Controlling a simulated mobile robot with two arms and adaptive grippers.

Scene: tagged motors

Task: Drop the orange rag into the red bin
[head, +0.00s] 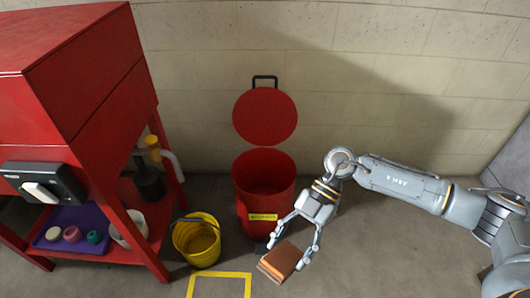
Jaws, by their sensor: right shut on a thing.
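The red bin (248,205) stands on the floor against the wall, with its round red lid (265,117) raised and its mouth open. A yellow label is on its front. My right gripper (294,247) is shut on the orange rag (280,262), a folded, brownish-orange block. The gripper holds it in front of the bin and a little to the right, apart from the bin's opening as seen here. My left gripper is not in view.
A yellow bucket (197,240) stands left of the bin. A red workbench (85,75) fills the left, with a purple tray (52,241) on its lower shelf. Yellow tape (219,274) marks the floor in front. Bare floor lies right of the bin, under my arm.

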